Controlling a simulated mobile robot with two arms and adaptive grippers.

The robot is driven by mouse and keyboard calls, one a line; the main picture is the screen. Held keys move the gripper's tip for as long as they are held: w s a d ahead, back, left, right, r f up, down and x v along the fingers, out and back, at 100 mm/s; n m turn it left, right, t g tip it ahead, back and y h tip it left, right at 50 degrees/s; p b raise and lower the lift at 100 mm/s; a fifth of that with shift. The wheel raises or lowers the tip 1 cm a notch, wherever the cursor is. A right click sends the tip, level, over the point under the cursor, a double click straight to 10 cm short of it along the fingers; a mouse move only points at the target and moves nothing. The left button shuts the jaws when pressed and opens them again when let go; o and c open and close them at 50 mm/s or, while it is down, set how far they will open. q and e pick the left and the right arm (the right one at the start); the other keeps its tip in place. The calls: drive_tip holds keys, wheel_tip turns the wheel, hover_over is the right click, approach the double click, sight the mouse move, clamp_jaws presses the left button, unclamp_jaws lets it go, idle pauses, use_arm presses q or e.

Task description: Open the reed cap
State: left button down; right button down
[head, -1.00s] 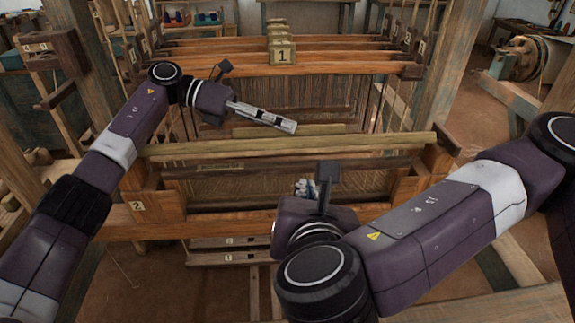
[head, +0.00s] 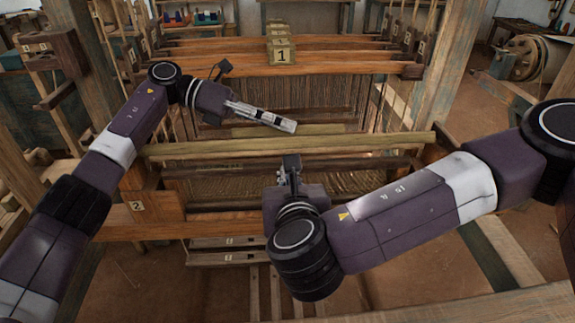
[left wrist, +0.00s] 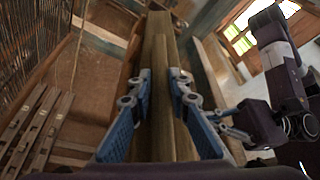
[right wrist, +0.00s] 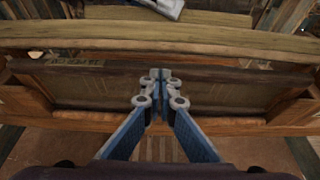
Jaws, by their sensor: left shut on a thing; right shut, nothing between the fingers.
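The reed cap appears to be the long pale wooden bar (head: 380,143) across the front of the loom; it also crosses the top of the right wrist view (right wrist: 230,40). My left gripper (head: 294,126) reaches over the loom just behind this bar. In the left wrist view its blue fingers (left wrist: 160,85) are shut on a wooden bar (left wrist: 158,50) running lengthwise between them. My right gripper (head: 287,160) is shut and empty at the front. In the right wrist view its fingertips (right wrist: 160,75) overlap a dark wooden rail (right wrist: 90,72) below the pale bar; contact is unclear.
Wooden beams with numbered blocks (head: 282,55) and hanging threads stand behind. Side posts (head: 450,60) bound the loom. A lower front beam (head: 165,228) and treadles (head: 228,256) lie below. A wheel (head: 525,62) stands at the back right.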

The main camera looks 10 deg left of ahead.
drive_tip(key=shift+w+r, duration=0.5)
drive_tip(key=shift+r, duration=0.3)
drive_tip(key=shift+a, duration=0.1)
